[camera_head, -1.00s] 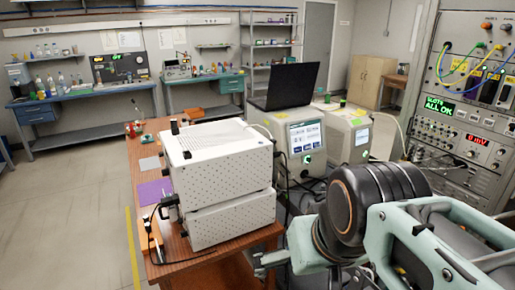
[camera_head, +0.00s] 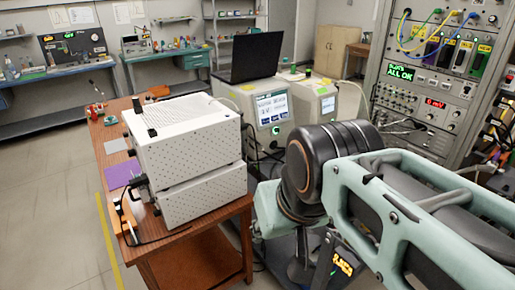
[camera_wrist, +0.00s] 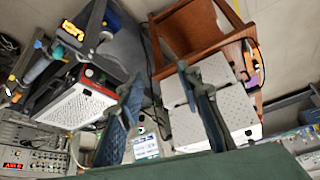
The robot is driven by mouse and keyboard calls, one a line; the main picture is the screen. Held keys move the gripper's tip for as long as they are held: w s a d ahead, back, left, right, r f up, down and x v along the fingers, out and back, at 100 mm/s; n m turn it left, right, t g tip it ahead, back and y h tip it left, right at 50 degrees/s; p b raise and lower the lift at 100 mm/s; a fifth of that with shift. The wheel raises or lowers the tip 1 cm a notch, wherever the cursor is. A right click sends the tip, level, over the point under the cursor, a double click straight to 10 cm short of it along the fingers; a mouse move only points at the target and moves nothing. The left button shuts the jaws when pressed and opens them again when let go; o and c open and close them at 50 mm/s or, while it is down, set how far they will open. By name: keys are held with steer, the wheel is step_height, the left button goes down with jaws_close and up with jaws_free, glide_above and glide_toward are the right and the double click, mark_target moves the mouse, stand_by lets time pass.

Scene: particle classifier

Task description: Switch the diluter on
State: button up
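No device carries a label I can read as diluter, so I cannot tell which one it is. Two white perforated boxes (camera_head: 205,198) are stacked on the brown table and also show in the wrist view (camera_wrist: 228,108). A white instrument with a lit screen (camera_head: 271,109) and a green-lit round knob or button stands behind them. A second white instrument (camera_head: 322,103) stands to its right. My gripper (camera_wrist: 163,100) is open and empty in the wrist view, with the screen instrument (camera_wrist: 146,147) beyond its fingers. The fingers are hidden in the head view.
A black laptop (camera_head: 248,56) sits on the screen instrument. An orange power strip (camera_head: 125,219) with a black cable lies at the table's front left. A tall rack (camera_head: 432,80) with cables and an "ALL OK" display stands at the right. The floor to the left is clear.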

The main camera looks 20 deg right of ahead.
jaws_close()
stand_by(1.2)
